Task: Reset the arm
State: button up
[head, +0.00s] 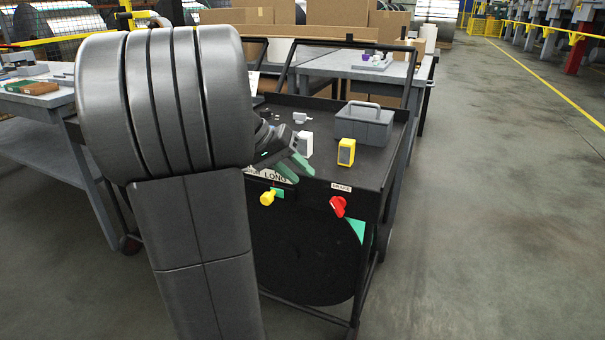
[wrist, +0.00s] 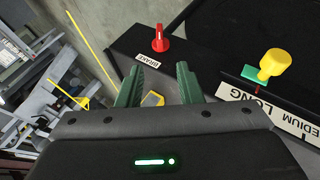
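My arm fills the left of the head view and hides part of the black cart (head: 300,250). My gripper (head: 294,168) has green fingers and is above the cart's front edge, near the LONG label. In the wrist view my gripper (wrist: 159,85) has its two fingers well apart, with nothing held between them. A yellow knob (head: 267,198) sits on the cart front, below and left of the fingers; it also shows in the wrist view (wrist: 273,65). A red knob (head: 338,206) by a BRAKE label is to the right, and in the wrist view (wrist: 160,39).
A grey workbench (head: 350,68) stands behind, another table (head: 35,92) at left. The floor at right is clear.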

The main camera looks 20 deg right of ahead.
aim_at(331, 202)
jog(key=b+x, duration=0.5)
jog(key=x, duration=0.9)
jog(key=shift+s+a+f, duration=0.1)
jog(key=shift+a+f, duration=0.05)
jog(key=shift+t+y+p, duration=0.3)
jog(key=shift+y, duration=0.2)
